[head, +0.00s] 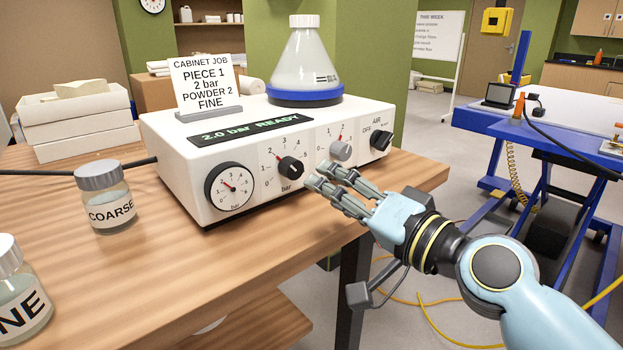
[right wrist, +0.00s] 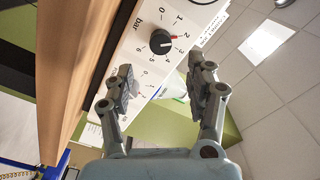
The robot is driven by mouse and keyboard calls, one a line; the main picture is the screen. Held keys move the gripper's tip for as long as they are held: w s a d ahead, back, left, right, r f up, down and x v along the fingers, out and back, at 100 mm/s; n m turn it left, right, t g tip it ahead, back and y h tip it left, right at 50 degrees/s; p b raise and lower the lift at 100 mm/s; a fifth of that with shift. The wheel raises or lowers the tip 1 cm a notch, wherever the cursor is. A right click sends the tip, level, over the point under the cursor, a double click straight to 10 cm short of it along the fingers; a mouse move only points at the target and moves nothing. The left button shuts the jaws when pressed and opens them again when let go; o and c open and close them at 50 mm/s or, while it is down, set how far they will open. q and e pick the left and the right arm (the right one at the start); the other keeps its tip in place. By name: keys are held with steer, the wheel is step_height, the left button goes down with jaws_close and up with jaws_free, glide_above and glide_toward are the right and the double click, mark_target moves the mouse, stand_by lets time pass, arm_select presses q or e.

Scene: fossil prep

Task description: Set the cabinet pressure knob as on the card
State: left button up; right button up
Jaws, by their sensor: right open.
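The white cabinet (head: 165,150) stands on the wooden table, and its display (head: 250,130) reads "2.0 bar READY". The black pressure knob (head: 290,167) sits on its front between the round gauge (head: 229,187) and a grey knob (head: 341,150). The card (head: 203,84) on top reads "PIECE 1, 2 bar, POWDER 2, FINE". My right gripper (head: 328,178) is open and empty, in front of the panel, right of the pressure knob and apart from it. My left gripper is out of view.
A flask (head: 306,62) stands on a blue-ringed base on the cabinet. A COARSE jar (head: 104,200) and another jar (head: 15,295) stand on the table (head: 180,270) at left. A black AIR knob (head: 381,140) is at the panel's right end. White trays (head: 75,125) lie behind.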

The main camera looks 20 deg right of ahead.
steer(key=shift+v, duration=1.95)
